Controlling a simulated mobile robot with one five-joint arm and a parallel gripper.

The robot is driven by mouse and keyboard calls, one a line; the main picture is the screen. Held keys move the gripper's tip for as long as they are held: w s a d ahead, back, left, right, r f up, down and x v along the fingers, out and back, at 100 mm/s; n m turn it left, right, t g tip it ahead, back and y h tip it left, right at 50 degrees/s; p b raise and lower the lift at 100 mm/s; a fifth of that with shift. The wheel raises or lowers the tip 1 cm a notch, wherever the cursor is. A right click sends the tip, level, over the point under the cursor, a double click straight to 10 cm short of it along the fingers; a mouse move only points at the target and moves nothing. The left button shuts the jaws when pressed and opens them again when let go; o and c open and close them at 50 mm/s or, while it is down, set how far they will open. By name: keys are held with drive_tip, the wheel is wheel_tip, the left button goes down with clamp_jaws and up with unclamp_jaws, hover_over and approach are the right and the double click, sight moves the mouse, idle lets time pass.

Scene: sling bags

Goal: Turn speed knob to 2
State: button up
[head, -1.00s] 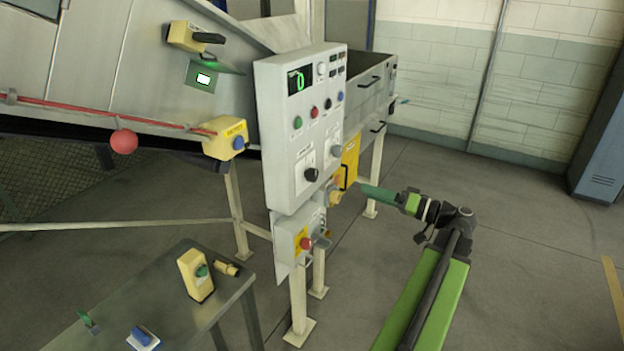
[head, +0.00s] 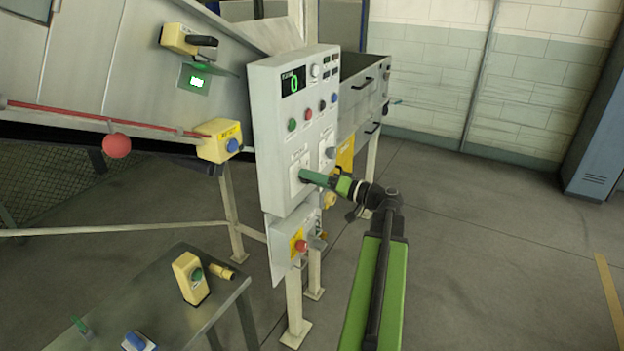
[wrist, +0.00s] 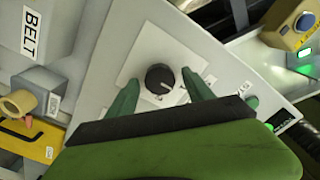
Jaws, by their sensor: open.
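The black round speed knob (wrist: 160,78) sits on a pale plate on the grey control panel (head: 270,130). A light pointer mark shows on its face, but I cannot read the setting. My gripper (wrist: 161,76) is open, with one green finger on each side of the knob in the wrist view. A gap shows between each finger and the knob. In the head view my gripper (head: 306,175) is at the panel face and mostly hides the knob. The green display (head: 294,82) on the panel reads 0.
Coloured buttons (head: 308,115) sit above the knob, and a grey knob (head: 330,153) is to its right. A lower box with a red button (head: 301,245) hangs below the panel. A metal table (head: 225,300) stands at the front left. The floor at right is clear.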

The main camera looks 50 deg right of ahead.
clamp_jaws()
idle(0.5)
drive_tip(key=shift+m, duration=0.4)
drive_tip(key=m, duration=1.1)
drive_tip(key=shift+f, duration=0.1)
idle(0.4)
unclamp_jaws()
